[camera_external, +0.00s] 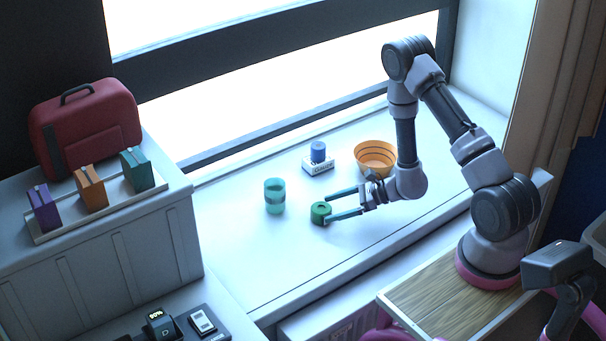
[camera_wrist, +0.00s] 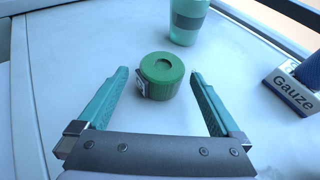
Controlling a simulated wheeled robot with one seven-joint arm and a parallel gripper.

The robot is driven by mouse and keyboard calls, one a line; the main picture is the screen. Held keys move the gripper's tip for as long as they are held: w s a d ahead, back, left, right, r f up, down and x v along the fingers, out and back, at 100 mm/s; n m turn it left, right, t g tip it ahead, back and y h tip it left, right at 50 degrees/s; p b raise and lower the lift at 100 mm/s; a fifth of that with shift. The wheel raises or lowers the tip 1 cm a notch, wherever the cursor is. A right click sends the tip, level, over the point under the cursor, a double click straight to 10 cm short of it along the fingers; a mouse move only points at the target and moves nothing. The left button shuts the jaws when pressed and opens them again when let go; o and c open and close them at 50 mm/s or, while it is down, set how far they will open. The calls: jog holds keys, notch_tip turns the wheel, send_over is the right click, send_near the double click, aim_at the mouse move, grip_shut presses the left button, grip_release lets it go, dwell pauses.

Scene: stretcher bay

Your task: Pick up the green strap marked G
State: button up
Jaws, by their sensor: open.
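The green strap (camera_external: 320,212) is a rolled coil lying on the white sill surface. In the wrist view the green strap (camera_wrist: 162,75) sits ahead of and between my fingertips, with a small pale label on its left side; the letter on it is too small to read. My gripper (camera_external: 343,203) is open, its teal fingers low over the surface. In the wrist view my gripper (camera_wrist: 160,75) has its fingers spread to either side of the strap, with a gap on each side.
A teal cup (camera_external: 275,196) stands behind the strap. A gauze box (camera_external: 318,166) with a blue roll (camera_external: 318,151) on it and an orange bowl (camera_external: 376,157) stand near the window. A tray (camera_external: 98,205) with several coloured packs and a red case (camera_external: 86,130) are at left.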

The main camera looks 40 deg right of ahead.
aim_at(321, 210)
jog(key=x, duration=0.4)
jog(key=shift+w+f, duration=0.1)
jog(key=shift+f, duration=0.05)
jog(key=c, duration=1.2)
jog(key=shift+o, duration=0.2)
